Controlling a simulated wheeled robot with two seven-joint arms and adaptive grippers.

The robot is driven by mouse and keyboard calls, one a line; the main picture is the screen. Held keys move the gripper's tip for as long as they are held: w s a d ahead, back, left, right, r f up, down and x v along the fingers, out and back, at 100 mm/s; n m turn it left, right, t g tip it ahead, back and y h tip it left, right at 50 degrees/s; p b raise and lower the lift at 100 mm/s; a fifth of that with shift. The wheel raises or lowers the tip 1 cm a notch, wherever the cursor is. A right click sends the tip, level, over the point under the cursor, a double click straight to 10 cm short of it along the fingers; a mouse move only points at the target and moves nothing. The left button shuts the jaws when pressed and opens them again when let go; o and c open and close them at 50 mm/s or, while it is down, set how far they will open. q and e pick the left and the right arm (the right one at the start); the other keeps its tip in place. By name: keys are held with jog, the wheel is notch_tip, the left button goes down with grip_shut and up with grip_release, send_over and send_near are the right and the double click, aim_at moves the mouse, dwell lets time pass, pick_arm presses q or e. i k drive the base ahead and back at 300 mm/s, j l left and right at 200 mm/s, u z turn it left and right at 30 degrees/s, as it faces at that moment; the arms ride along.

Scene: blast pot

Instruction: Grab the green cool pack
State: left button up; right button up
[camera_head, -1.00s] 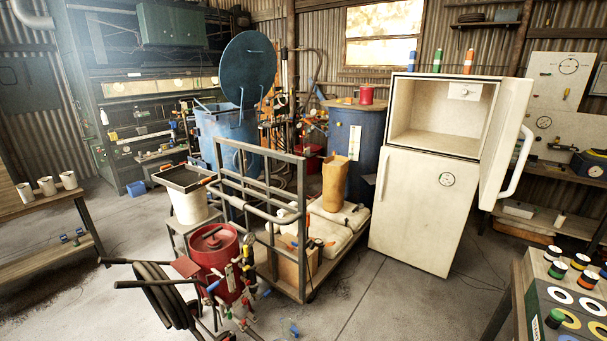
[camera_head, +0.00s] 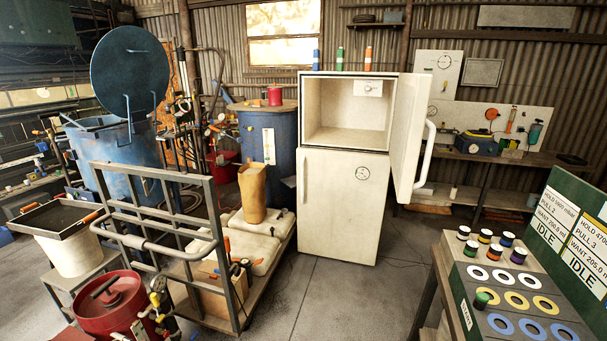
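A green pack (camera_head: 340,59), which looks like the green cool pack, stands upright on top of the white fridge (camera_head: 341,204). It is between a blue pack (camera_head: 316,60) on its left and an orange pack (camera_head: 368,59) on its right, with gaps between them. The fridge's upper compartment is open and looks empty apart from a small white box at its top. Its upper door (camera_head: 408,135) is swung out to the right, and the lower door is closed. Neither of my grippers shows in the view.
A grey cart (camera_head: 173,216) with white sacks stands left of the fridge, beside a blue drum (camera_head: 280,134). A bench (camera_head: 452,256) with coloured jars and rings is at the front right. The floor (camera_head: 343,291) before the fridge is clear.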

aim_at(340, 59)
jog(key=i+z, duration=0.6)
jog(key=i, duration=0.2)
jog(key=i+j+z, duration=0.2)
jog(key=i, duration=0.3)
jog(key=i+j+z, duration=0.15)
jog(key=i, duration=0.4)
jog(key=i+j+z, duration=0.2)
jog(key=i, duration=0.3)
jog(key=i+j+z, duration=0.1)
jog(key=j, duration=0.2)
jog(key=i+j+z, duration=0.25)
jog(key=j, duration=0.35)
jog(key=i+j+z, duration=0.25)
jog(key=j, duration=0.45)
jog(key=i, duration=0.1)
